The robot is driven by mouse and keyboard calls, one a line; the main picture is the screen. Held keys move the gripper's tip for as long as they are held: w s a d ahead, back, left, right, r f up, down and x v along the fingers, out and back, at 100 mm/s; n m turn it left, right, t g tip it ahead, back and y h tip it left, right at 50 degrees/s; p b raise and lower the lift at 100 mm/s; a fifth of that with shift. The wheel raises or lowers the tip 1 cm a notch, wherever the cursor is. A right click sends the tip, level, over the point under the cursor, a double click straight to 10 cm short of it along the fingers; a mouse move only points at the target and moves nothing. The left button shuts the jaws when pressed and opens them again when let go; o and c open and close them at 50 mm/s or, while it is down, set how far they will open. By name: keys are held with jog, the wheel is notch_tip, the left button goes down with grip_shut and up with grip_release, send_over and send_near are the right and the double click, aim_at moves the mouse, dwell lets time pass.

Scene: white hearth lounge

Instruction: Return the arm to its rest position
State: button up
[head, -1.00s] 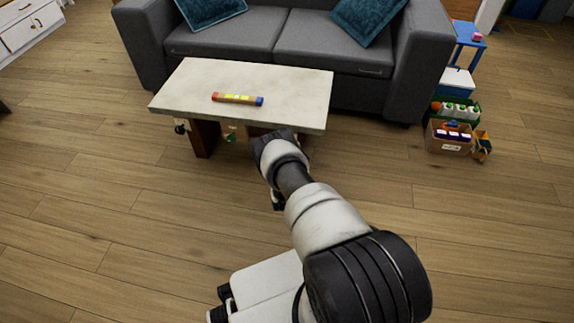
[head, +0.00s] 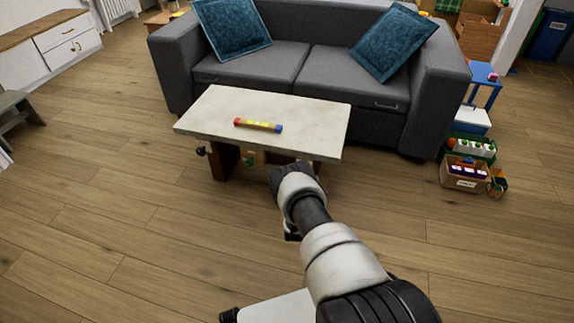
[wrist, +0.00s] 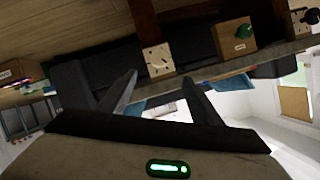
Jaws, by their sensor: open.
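My arm reaches forward from the bottom right of the head view towards the near edge of the low table (head: 215,110). Its wrist overlaps the table's front edge in the picture; whether they touch cannot be told. My gripper (wrist: 162,78) shows in the wrist view with two dark fingers spread apart and nothing between them. In the head view the fingers are mostly hidden by the arm. A bar with red, yellow and blue parts (head: 258,125) lies on the tabletop, apart from my gripper.
Below the tabletop are a panel with a green knob (wrist: 235,38) and a black knob (head: 201,151). A grey sofa (head: 340,75) with teal cushions stands behind the table. A cardboard box (head: 464,174) and toys stand right. Wooden floor is open at left and front.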

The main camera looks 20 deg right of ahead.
jog(key=w+a+r+y, duration=0.1)
jog(key=w+r, duration=0.2)
jog(key=r, duration=0.3)
jog(key=w+a+r+n+g, duration=0.1)
jog(key=w+r, duration=0.2)
jog(key=r, duration=0.4)
jog(key=w+a+r+y, duration=0.1)
jog(key=w+r, duration=0.2)
jog(key=r, duration=0.3)
jog(key=s+a+r+n+g+y, duration=0.1)
jog(key=s+a+r, duration=0.2)
jog(key=r, duration=0.6)
jog(key=s+a+r+n+y, duration=0.1)
jog(key=s+a+r, duration=0.1)
jog(key=r, duration=0.8)
jog(key=s+a+r+n+g+y, duration=0.1)
jog(key=s+a+r, duration=0.2)
jog(key=r, duration=0.6)
jog(key=s+a+r+n+g, duration=0.2)
jog(key=s+a+r, duration=0.1)
jog(key=s+r, duration=0.8)
jog(key=s+a+r+n+g, duration=0.15)
jog(key=s+n, duration=0.25)
jog(key=s, duration=2.5)
notch_tip(320, 180, up, 27)
jog(key=p, duration=2.8)
jog(key=shift+a+r+g+y, duration=0.15)
jog(key=shift+a+g+y, duration=0.15)
jog(key=shift+a+g, duration=0.05)
